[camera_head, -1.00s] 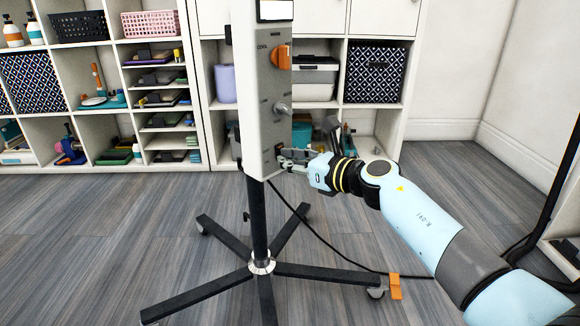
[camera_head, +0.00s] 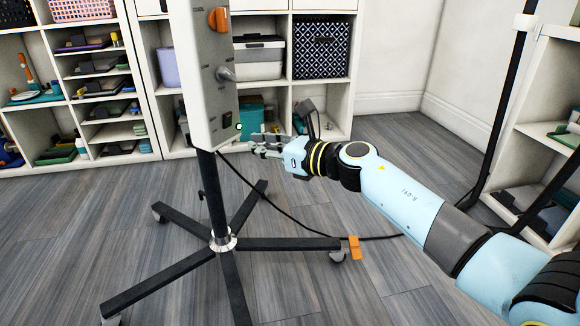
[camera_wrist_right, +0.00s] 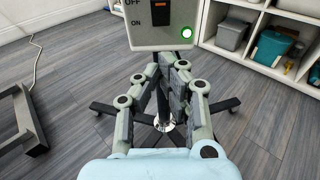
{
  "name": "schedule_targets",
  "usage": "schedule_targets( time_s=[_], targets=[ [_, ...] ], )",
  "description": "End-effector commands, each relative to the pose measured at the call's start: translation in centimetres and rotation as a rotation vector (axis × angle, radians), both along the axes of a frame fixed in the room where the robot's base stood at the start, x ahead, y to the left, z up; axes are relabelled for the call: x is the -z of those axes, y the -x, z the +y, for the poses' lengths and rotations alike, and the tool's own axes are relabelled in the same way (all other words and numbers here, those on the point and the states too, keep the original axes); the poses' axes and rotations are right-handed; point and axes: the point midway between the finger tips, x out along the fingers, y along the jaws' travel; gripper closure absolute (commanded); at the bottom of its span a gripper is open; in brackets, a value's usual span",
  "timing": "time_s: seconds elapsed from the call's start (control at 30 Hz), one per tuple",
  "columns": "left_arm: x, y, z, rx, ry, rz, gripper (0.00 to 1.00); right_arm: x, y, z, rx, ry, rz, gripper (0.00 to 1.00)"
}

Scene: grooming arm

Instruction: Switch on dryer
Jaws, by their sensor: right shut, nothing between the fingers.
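The dryer's pale control box (camera_head: 203,85) stands on a black wheeled stand (camera_head: 223,240). It has an orange knob (camera_head: 218,19) at the top and a grey knob (camera_head: 225,73) below. A dark rocker switch (camera_head: 227,120) sits near the bottom; the right wrist view shows the switch (camera_wrist_right: 160,20) beside the words OFF and ON. A green light (camera_head: 238,126) glows next to it, bright in the right wrist view too (camera_wrist_right: 186,32). My right gripper (camera_head: 257,144) is shut and empty, just right of and below the switch, apart from it. My left gripper is out of view.
A black cable (camera_head: 290,215) runs from the stand across the floor. An orange piece (camera_head: 354,248) is beside a stand caster. White shelves (camera_head: 150,90) with bins line the back wall. Another shelf (camera_head: 550,95) and a black pole (camera_head: 500,110) are at the right.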

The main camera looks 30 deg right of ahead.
Motion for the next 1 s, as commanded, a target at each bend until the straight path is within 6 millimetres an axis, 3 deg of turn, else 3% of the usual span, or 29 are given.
schedule_targets(
  time_s=[0.2,0.4,1.0],
  targets=[
    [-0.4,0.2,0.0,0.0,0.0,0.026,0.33,0.9,3.8,-2.1,0.0,0.004,0.003,1.0],
    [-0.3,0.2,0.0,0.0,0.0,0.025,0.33,1.5,5.9,-3.2,-0.001,0.002,0.001,1.0],
    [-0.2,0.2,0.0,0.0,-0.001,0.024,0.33,1.6,6.3,-3.5,0.0,0.001,0.0,1.0]
  ],
)
